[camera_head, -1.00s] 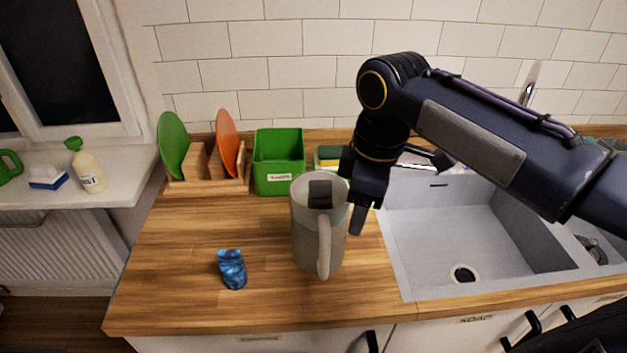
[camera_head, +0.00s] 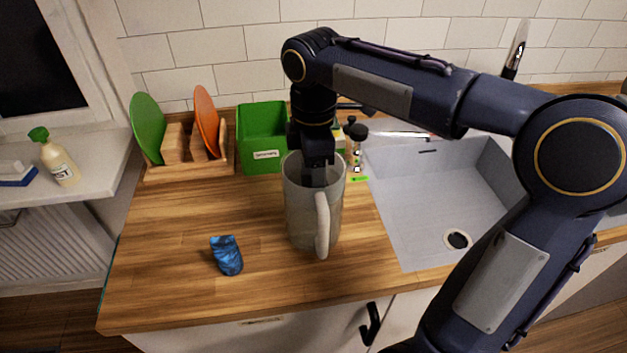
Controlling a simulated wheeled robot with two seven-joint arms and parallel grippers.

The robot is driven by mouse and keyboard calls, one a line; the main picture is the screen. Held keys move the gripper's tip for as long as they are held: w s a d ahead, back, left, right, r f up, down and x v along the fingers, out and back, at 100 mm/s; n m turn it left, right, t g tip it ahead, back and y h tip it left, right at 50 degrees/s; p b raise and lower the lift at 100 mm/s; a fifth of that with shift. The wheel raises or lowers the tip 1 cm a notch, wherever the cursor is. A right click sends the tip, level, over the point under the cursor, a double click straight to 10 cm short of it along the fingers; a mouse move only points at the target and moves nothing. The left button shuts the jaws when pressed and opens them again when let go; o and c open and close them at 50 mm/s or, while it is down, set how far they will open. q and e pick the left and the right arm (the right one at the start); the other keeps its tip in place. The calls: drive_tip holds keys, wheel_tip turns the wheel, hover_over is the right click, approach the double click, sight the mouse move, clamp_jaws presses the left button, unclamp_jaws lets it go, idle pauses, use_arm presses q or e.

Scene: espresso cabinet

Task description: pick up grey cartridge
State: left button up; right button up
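A translucent grey pitcher (camera_head: 300,215) stands upright on the wooden counter, its handle facing me. The dark grey block seen earlier in its mouth, likely the grey cartridge, is now mostly hidden. My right gripper (camera_head: 316,168) points straight down into the pitcher's mouth, at the cartridge. A dark shape below its fingers blends with them, so I cannot tell whether they are open or shut on the cartridge. My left gripper is not in view.
A crumpled blue object (camera_head: 227,256) lies left of the pitcher. Behind stand a green bin (camera_head: 262,135), a wooden rack (camera_head: 188,168) with green and orange plates, and a dark-topped bottle (camera_head: 357,145). A grey sink (camera_head: 425,205) is to the right.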

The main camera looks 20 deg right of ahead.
drive_tip(key=c, duration=0.8)
